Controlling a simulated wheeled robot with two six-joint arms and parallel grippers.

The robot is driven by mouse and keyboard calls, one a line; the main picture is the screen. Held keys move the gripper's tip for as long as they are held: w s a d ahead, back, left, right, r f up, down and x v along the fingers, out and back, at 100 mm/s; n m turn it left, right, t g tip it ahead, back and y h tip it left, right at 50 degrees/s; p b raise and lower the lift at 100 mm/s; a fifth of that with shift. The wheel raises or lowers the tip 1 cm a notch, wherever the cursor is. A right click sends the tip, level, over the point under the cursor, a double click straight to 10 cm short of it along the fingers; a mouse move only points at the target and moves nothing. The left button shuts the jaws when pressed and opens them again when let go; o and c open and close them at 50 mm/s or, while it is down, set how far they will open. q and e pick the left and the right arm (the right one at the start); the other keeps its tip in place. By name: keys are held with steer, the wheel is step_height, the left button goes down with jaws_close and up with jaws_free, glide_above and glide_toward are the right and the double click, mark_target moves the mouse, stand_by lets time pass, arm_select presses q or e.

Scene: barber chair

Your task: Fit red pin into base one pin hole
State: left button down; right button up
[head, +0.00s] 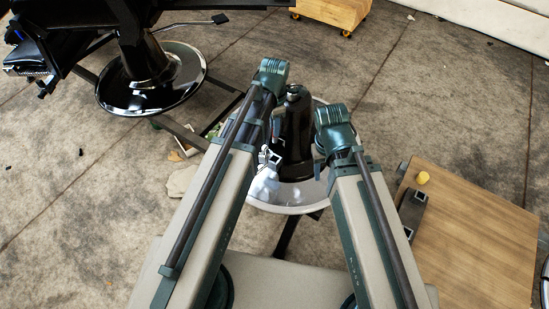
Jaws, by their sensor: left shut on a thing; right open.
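A round chrome base (262,195) with a black column (296,125) stands in the middle of the head view, between my two arms. My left gripper (268,160) is at the left side of the column, low over the chrome base. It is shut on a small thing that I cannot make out. My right gripper (320,166) is just right of the column, mostly hidden behind its own wrist, and is open. I cannot make out the red pin or a pin hole; the parts near my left gripper are small and partly covered by the arm.
A black barber chair on a round base (150,90) stands at the upper left. A wooden table (480,235) at the right carries a yellow cylinder (422,178) and a dark block (413,207). A wheeled wooden box (335,12) is at the back. Floor beyond the column is clear.

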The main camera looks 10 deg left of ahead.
arm_select(q)
step_height(320, 180, down, 15)
steer(key=b, duration=1.4)
steer(key=shift+f, duration=0.15)
steer(key=c, duration=0.7)
jaws_free()
steer(key=shift+c, duration=0.2)
